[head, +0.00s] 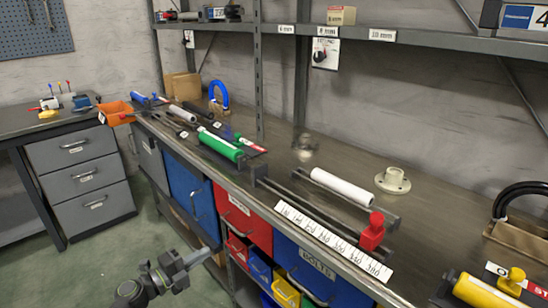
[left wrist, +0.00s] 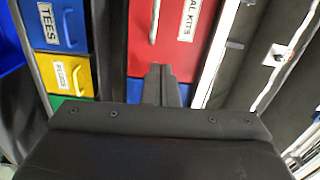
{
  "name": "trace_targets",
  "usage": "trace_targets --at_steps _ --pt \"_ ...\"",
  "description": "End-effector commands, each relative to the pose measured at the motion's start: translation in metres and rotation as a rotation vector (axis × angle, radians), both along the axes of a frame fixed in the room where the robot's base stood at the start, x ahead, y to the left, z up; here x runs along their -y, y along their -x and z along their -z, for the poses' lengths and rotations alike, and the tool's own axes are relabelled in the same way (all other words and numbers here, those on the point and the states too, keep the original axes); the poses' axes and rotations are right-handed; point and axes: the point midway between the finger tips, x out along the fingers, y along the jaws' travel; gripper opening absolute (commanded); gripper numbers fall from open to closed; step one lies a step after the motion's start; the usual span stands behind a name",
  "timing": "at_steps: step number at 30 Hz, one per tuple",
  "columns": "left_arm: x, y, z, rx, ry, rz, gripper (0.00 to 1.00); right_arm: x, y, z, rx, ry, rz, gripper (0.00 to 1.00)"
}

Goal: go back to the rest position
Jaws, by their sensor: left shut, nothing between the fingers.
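My left gripper (head: 203,257) shows at the lower left of the head view, in front of the drawers and below the bench top. Its fingers are together and hold nothing. In the left wrist view the closed fingers (left wrist: 160,84) stand up in the middle, with a red bin (left wrist: 160,40) behind them. My right gripper is not in the head view.
The workbench (head: 265,140) carries a green cylinder (head: 220,146), a white cylinder (head: 342,187), a red block (head: 373,232) and a flange (head: 392,180). Blue and red bins sit below. A drawer cabinet (head: 85,175) stands left, with open floor (head: 95,260) before it.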

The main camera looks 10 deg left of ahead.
Motion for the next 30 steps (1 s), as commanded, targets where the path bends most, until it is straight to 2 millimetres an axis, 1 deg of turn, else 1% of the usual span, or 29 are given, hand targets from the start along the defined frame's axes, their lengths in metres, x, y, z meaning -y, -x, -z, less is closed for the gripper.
trace_targets --at_steps 2,5,6,8,9,11,12,14,15,17,18,20,21,23,24,26,27,30 --pt "-0.012 0.007 0.022 -0.082 0.088 -0.082 0.0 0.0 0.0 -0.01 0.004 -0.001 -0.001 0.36" --pt "-0.038 0.027 0.072 -0.245 0.254 -0.263 0.0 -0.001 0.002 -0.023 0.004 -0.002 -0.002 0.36" --pt "-0.049 0.04 0.097 -0.319 0.321 -0.347 0.0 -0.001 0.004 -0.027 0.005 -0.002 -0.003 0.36" --pt "-0.063 0.064 0.135 -0.428 0.408 -0.473 0.0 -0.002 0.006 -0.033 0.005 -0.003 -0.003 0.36" --pt "-0.072 0.082 0.159 -0.498 0.457 -0.553 0.0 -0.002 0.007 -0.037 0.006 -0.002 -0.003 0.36" --pt "-0.081 0.112 0.193 -0.599 0.521 -0.667 0.0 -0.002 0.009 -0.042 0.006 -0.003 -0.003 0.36" --pt "-0.087 0.134 0.215 -0.665 0.559 -0.741 0.0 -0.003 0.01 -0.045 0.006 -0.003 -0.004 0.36" --pt "-0.091 0.169 0.244 -0.761 0.61 -0.848 0.0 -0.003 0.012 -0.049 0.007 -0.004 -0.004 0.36" --pt "-0.094 0.195 0.263 -0.826 0.64 -0.919 0.0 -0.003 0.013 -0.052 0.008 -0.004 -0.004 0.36" --pt "-0.094 0.234 0.288 -0.919 0.678 -1.021 0.0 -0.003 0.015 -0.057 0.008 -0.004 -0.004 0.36" --pt "-0.093 0.261 0.303 -0.98 0.702 -1.087 0.0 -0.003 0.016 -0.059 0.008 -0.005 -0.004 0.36" --pt "-0.09 0.302 0.322 -1.07 0.733 -1.184 0.0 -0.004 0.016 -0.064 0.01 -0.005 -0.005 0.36" --pt "-0.087 0.331 0.334 -1.129 0.752 -1.249 0.0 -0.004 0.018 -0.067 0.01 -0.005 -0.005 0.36" --pt "-0.08 0.373 0.348 -1.216 0.775 -1.342 0.0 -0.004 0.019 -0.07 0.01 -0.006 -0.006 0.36" --pt "-0.075 0.4 0.355 -1.27 0.787 -1.399 0.0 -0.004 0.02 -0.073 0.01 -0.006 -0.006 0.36" --pt "-0.066 0.436 0.363 -1.341 0.804 -1.474 0.0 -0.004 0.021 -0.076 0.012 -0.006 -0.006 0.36" --pt "-0.061 0.457 0.367 -1.385 0.811 -1.519 0.0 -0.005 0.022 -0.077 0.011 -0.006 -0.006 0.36" --pt "-0.049 0.498 0.372 -1.466 0.826 -1.604 0.0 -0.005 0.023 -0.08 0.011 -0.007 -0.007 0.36"
